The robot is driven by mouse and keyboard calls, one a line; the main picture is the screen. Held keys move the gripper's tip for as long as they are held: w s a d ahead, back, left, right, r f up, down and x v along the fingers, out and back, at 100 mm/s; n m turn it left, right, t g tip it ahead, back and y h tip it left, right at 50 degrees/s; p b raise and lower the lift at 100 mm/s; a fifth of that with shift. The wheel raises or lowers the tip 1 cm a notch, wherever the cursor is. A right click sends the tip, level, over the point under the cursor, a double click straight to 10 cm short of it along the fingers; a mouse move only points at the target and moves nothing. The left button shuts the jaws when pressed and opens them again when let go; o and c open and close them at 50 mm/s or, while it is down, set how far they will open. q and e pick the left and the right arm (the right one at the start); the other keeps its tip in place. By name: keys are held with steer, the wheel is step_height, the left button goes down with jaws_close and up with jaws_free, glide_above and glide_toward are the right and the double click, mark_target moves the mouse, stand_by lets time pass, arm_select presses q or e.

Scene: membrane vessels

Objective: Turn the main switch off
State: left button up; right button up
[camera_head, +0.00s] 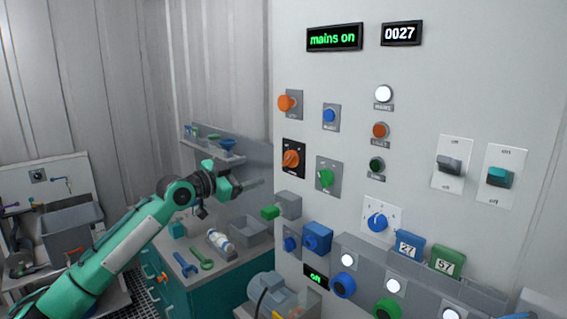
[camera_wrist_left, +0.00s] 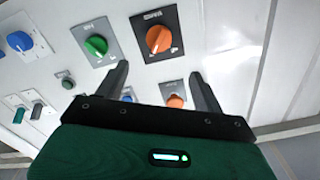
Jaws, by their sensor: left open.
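The main switch looks to be the orange rotary knob on a black square plate (camera_head: 292,158), on the left part of the light panel. Its small label is too blurred to read. The display (camera_head: 334,38) above reads "mains on" in green. In the left wrist view the orange knob (camera_wrist_left: 158,39) sits beyond the fingertips, near the middle. My left gripper (camera_head: 258,183) is open and empty, left of and a little below the knob, apart from it. Its two fingers (camera_wrist_left: 159,72) point towards the panel. My right gripper is not in view.
A green knob (camera_head: 325,177) is right of the black plate, and another orange knob (camera_head: 286,103) is above it. A grey box with a green handle (camera_head: 288,205) sticks out below. A workbench with tools (camera_head: 186,262) stands at the left.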

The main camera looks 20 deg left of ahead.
mark_target(286, 161)
arm_select(q)
steer(key=p+x, duration=0.5)
steer(key=x, duration=0.7)
steer(key=shift+w+d+r, duration=0.1)
steer(key=shift+w+d, duration=0.1)
steer(key=shift+w, duration=0.05)
steer(key=shift+w+d+p, duration=0.2)
steer(key=shift+w+p, duration=0.15)
steer(key=shift+w, duration=0.05)
steer(key=c, duration=1)
